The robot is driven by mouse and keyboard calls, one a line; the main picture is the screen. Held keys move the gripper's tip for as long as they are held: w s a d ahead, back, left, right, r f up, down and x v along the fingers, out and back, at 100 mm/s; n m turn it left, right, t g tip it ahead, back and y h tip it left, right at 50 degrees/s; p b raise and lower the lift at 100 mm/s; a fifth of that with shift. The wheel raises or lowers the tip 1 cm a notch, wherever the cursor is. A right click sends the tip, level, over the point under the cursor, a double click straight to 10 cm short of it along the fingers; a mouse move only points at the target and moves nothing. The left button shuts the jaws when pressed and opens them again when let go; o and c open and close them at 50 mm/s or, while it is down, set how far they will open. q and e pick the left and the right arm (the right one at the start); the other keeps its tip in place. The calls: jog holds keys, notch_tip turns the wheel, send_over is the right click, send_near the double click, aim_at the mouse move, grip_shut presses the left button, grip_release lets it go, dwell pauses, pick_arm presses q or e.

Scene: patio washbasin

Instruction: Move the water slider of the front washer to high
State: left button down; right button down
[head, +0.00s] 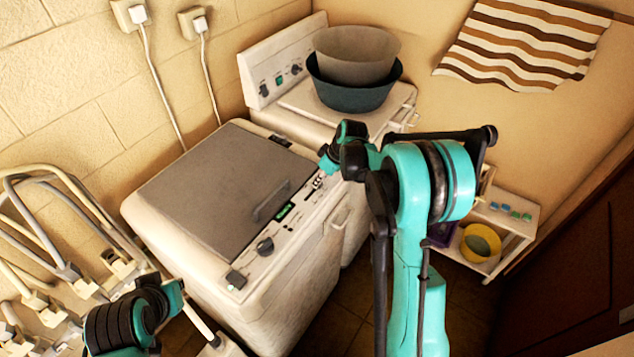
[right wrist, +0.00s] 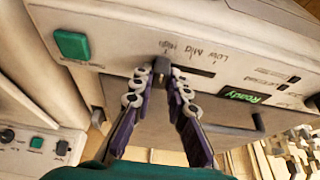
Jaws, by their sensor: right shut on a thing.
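The front washer (head: 151,207) is white with a grey lid and a control panel along its front edge. Its water slider (right wrist: 160,69) is a small dark knob in a dark slot beside the Low, Mid and High labels (right wrist: 184,47). In the right wrist view the knob sits at the slot's left end, on the green button's side. My right gripper (right wrist: 160,77) is shut on the knob from the front. In the head view my right gripper (head: 320,179) is over the panel's right part, and it and its arm partly hide the slider. Of my left arm only links show.
A second washer (head: 278,45) carries two stacked basins (head: 355,58) behind. A green button (right wrist: 72,45) is on the panel near the slider, and a lit Ready display (right wrist: 239,95) is on its other side. A white shelf (head: 513,236) stands right. Pipes (head: 60,225) are at left.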

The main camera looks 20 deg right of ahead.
jog(key=c, duration=1.7)
grip_release()
jog(key=shift+w+d+r, duration=0.1)
jog(key=shift+d, duration=0.1)
jog(key=shift+c, duration=0.2)
jog(key=shift+o, duration=1.3)
jog(key=v, duration=1.2)
jog(key=s+a+f+m+t+h+b, duration=0.1)
jog(key=s+a+f+m+b, duration=0.2)
jog(key=s, duration=0.4)
jog(key=s+a+m+t+h+b, duration=0.1)
jog(key=s+a+b, duration=0.2)
jog(key=s+b, duration=0.35)
jog(key=s+a+f+m+t+b, duration=0.1)
jog(key=s+a+f+m+b, duration=0.1)
jog(key=s+f, duration=0.7)
jog(key=s+m+b, duration=0.1)
jog(key=s+b, duration=0.1)
jog(key=s, duration=0.1)
jog(key=shift+m+t+h, duration=0.3)
jog(key=shift+t+h, duration=0.1)
